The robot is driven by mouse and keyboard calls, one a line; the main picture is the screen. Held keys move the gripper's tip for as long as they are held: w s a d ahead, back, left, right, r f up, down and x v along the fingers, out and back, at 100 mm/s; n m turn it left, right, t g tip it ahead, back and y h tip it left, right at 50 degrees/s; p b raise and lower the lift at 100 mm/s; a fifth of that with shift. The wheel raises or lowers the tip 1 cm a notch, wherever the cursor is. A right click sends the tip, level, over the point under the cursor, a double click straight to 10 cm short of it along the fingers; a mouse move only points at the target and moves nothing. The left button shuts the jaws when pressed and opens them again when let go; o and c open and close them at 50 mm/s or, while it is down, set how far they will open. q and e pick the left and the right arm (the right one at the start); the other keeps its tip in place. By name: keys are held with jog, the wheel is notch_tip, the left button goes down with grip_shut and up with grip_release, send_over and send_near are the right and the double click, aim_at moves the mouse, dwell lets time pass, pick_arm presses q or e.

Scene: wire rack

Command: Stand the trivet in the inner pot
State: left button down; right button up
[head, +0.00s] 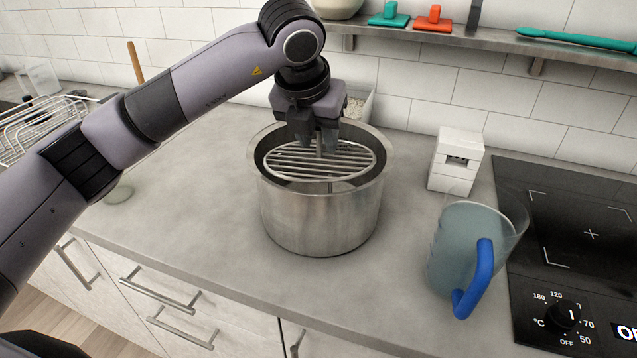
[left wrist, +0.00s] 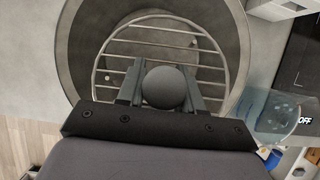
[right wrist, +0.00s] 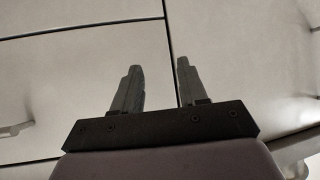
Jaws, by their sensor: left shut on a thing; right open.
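The trivet (head: 300,163) is a round wire grid with a short upright post in its middle. My left gripper (head: 318,143) is shut on the trivet's post from above. The inner pot (head: 318,222) is a round steel pot on the grey counter. The trivet lies about level, within the pot's mouth near the rim; whether it touches the wall is unclear. In the left wrist view the trivet (left wrist: 150,35) spans much of the pot (left wrist: 82,45), and a dark round knob sits between the fingers (left wrist: 163,88). My right gripper (right wrist: 158,85) is open and empty, facing pale cabinet fronts.
A clear jug (head: 465,250) with a blue handle stands right of the pot, before the black cooktop (head: 590,235). A white block-like holder (head: 456,160) stands behind it. A wire rack (head: 40,125) is at far left. A shelf (head: 480,40) runs along the wall.

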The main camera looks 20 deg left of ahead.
pick_arm(q)
jog(key=shift+s+d+f+p, duration=0.1)
jog(key=shift+f+p, duration=0.1)
jog(key=shift+f, duration=2.4)
jog(key=shift+s+d+f+p, duration=0.1)
jog(key=shift+f+p, duration=0.1)
jog(key=shift+f, duration=2.35)
jog(key=c, duration=0.7)
grip_release()
jog(key=shift+w+g, duration=0.1)
jog(key=shift+g, duration=0.2)
jog(key=shift+r, duration=0.1)
